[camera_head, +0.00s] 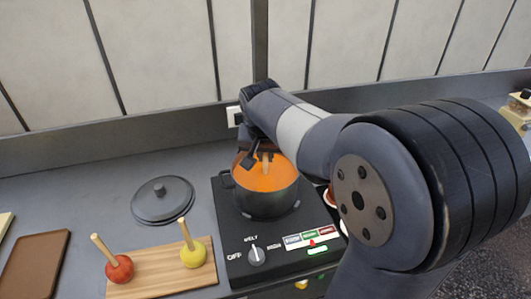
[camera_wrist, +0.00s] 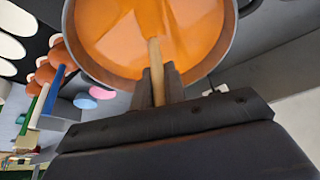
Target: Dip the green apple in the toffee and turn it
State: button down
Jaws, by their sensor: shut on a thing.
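The pot (camera_head: 268,203) of orange toffee (camera_head: 262,177) stands on a black hot plate (camera_head: 228,215). My gripper (camera_head: 257,160) is over the pot, shut on a pale wooden stick (camera_head: 266,163). In the wrist view the stick (camera_wrist: 155,60) runs from between my fingers (camera_wrist: 157,88) down into the toffee (camera_wrist: 115,35). The green apple is not visible in either view; the stick's lower end is hidden in the toffee. The pot's rim shows around the toffee in the wrist view (camera_wrist: 238,38).
A wooden board (camera_head: 165,278) at front left bears a red apple (camera_head: 119,268) and a yellow apple (camera_head: 193,254), each with an upright stick. A dark lid (camera_head: 165,205) lies left of the hot plate. A brown tray (camera_head: 35,265) lies far left. The wall stands close behind.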

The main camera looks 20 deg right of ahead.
dwell(0.4)
jog(key=n+y+p, duration=0.1)
jog(key=n, duration=0.3)
jog(key=shift+y, duration=0.4)
jog(key=shift+n, duration=0.8)
jog(key=shift+y, duration=0.3)
jog(key=n+y, duration=0.1)
jog(key=n, duration=0.2)
jog(key=n+y, duration=0.1)
jog(key=n, duration=0.1)
jog(key=shift+n+g, duration=0.4)
jog(key=shift+m+t+h, duration=0.3)
jog(key=shift+m+h, duration=0.1)
jog(key=shift+m, duration=0.7)
jog(key=m+h+p, duration=0.1)
jog(key=m, duration=0.2)
jog(key=shift+m, duration=0.3)
